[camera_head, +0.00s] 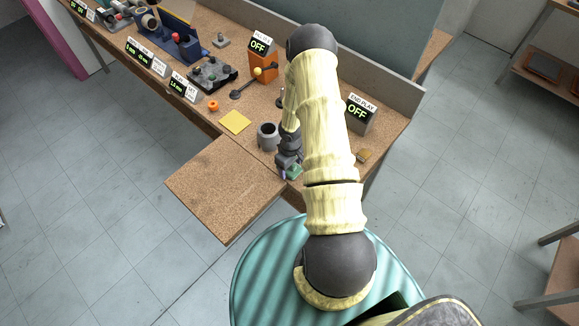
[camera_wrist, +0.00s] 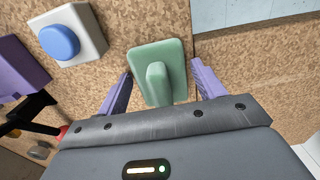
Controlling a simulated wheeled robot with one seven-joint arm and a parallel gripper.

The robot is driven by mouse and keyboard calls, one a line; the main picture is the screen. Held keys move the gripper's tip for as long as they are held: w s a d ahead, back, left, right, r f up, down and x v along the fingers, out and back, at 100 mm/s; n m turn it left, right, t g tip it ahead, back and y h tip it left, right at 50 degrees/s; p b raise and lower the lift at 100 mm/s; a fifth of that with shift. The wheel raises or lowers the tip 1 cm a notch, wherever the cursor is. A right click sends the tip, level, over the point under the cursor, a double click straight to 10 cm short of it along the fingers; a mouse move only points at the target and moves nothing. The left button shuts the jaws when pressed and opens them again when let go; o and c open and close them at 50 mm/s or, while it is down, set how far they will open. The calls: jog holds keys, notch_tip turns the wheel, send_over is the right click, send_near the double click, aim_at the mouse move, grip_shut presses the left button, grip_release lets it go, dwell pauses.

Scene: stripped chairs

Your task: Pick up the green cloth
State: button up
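The green cloth (camera_wrist: 158,62) lies on the brown speckled bench top, as a flat green piece with a raised ridge toward my gripper. In the wrist view my gripper (camera_wrist: 161,70) is open, with one purple finger on each side of the cloth. Both fingers look apart from it; how high they are above the bench is hard to tell.
A white block with a blue button (camera_wrist: 60,42) and a purple box (camera_wrist: 16,68) stand left of the cloth in the wrist view. In the head view a grey cup (camera_head: 268,137) and yellow square (camera_head: 235,122) are to the left. The projecting leaf (camera_head: 222,188) is clear.

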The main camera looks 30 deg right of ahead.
jog(key=c, duration=0.7)
notch_tip(320, 180, up, 10)
jog(key=shift+r+b, duration=0.1)
jog(key=shift+b, duration=0.6)
